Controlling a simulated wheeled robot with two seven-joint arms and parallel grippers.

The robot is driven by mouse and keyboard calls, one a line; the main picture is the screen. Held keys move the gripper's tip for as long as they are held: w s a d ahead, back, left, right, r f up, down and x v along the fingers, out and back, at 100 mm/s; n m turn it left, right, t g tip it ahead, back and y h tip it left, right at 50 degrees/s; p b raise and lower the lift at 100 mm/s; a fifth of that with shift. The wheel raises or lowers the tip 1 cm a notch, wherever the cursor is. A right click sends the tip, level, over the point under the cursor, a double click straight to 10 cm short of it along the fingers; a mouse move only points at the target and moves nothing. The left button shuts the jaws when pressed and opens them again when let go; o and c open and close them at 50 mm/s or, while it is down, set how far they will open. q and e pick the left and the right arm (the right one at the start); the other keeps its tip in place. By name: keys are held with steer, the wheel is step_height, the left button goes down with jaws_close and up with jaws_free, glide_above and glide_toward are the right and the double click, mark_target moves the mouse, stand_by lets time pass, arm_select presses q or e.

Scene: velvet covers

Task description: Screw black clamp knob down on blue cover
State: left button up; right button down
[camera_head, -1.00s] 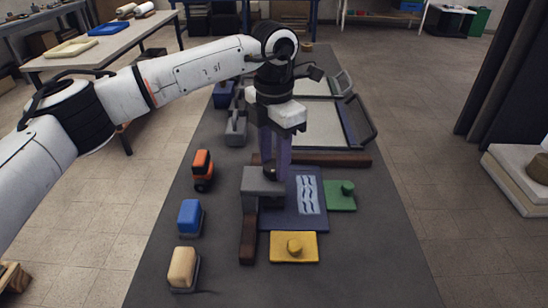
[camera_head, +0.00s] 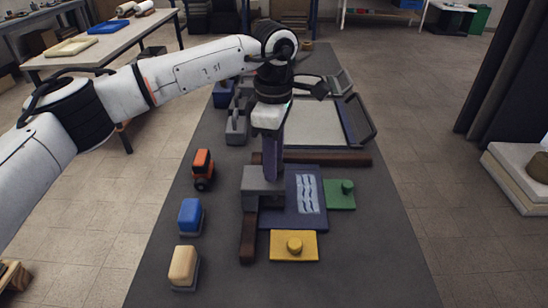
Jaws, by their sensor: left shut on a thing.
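The blue cover (camera_head: 284,213) lies flat on the dark bench, with a pale wavy print (camera_head: 307,194) on it. A grey clamp block (camera_head: 258,184) stands over the cover's left edge, above a dark brown wooden bar (camera_head: 248,237). My left gripper (camera_head: 272,178) points straight down at the clamp from above. Its fingers are in line from this side and shut on the black clamp knob, which they hide. I cannot tell how far down the knob sits. My right gripper is not in view.
A green cover (camera_head: 339,199) with a knob lies to the right and a yellow one (camera_head: 294,254) in front. An orange-black block (camera_head: 202,168), a blue block (camera_head: 189,215) and a cream block (camera_head: 183,267) line the left. A screen frame (camera_head: 313,124) lies behind. The bench's front right is clear.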

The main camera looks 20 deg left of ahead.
arm_select(q)
steer(key=shift+m, duration=0.5)
steer(key=o, duration=1)
steer(key=shift+r, duration=0.15)
step_height(320, 180, up, 10)
steer(key=shift+r, duration=0.1)
